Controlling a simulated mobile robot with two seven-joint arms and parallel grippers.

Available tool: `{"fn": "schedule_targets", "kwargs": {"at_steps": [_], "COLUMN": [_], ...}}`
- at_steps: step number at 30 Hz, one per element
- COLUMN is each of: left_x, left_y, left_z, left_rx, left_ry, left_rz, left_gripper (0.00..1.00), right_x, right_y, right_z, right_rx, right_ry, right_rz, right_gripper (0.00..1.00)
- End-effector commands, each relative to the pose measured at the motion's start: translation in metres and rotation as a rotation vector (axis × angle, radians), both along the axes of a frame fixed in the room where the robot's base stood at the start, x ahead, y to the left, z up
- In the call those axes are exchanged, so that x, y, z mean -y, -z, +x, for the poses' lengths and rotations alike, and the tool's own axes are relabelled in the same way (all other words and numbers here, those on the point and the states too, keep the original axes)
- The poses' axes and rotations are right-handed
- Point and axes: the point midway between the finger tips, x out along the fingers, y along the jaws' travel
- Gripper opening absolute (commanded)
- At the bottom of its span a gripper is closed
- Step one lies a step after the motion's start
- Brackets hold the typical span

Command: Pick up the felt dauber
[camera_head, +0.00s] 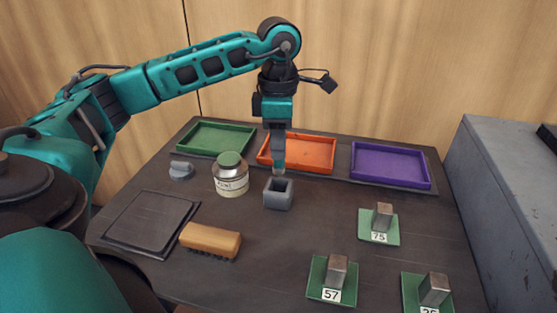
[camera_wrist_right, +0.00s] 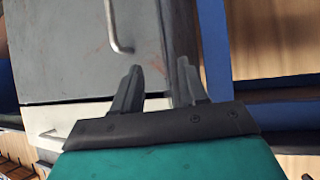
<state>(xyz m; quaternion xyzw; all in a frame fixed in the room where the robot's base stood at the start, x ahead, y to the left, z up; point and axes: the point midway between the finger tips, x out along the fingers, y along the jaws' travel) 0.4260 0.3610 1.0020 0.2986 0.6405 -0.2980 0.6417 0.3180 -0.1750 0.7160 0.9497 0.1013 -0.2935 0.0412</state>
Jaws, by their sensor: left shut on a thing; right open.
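My left gripper (camera_head: 278,160) points straight down over the middle of the table, directly above a small grey square holder (camera_head: 278,194). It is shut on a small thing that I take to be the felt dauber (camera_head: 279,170). Only a pale bit of it shows below the fingers, at the holder's mouth; the rest is hidden. I cannot tell whether its lower end is still inside the holder. My right gripper (camera_wrist_right: 160,78) is open and empty in the right wrist view, in front of a grey cabinet face with a metal handle (camera_wrist_right: 118,28).
A wooden brush (camera_head: 210,241) and dark mat (camera_head: 150,222) lie nearer. Green (camera_head: 216,153), orange (camera_head: 303,169) and purple (camera_head: 391,181) trays line the back. Metal blocks stand right on numbered green plates.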

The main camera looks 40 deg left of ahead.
Motion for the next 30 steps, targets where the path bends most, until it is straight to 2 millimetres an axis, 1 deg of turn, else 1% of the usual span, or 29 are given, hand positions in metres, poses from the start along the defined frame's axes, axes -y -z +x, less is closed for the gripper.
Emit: {"fn": "schedule_targets", "kwargs": {"at_steps": [1, 6, 8, 9, 13, 15, 19, 30], "left_x": [0.0, 0.001, 0.001, 0.0, 0.0, 0.0, 0.0, 0.0], "left_y": [-0.016, -0.06, -0.074, -0.086, -0.108, -0.115, -0.122, -0.123], "left_z": [0.001, 0.001, 0.001, 0.001, 0.0, 0.0, 0.0, 0.0], "left_rx": [0.006, 0.006, 0.004, 0.003, 0.001, 0.001, -0.001, -0.002], "left_ry": [0.0, 0.001, 0.002, 0.001, 0.0, 0.0, 0.0, 0.0], "left_rz": [0.0, -0.002, -0.002, -0.001, 0.0, 0.001, -0.001, -0.001], "left_gripper": [0.0, 0.0, 0.0, 0.0, 0.0, 0.0, 0.0, 0.0], "right_x": [0.001, 0.004, 0.004, 0.004, 0.003, 0.003, 0.003, 0.002], "right_y": [-0.002, -0.005, -0.007, -0.012, -0.021, -0.025, -0.029, -0.029], "right_z": [0.0, -0.001, -0.002, -0.002, -0.003, -0.003, -0.003, -0.003], "right_rx": [0.0, 0.003, 0.001, -0.001, -0.002, -0.002, -0.002, -0.005], "right_ry": [0.002, 0.005, 0.005, 0.005, 0.006, 0.006, 0.007, 0.006], "right_rz": [-0.001, -0.004, -0.005, -0.005, -0.004, -0.004, -0.003, -0.001], "right_gripper": [0.43, 0.43, 0.43, 0.43, 0.43, 0.43, 0.43, 0.43]}}
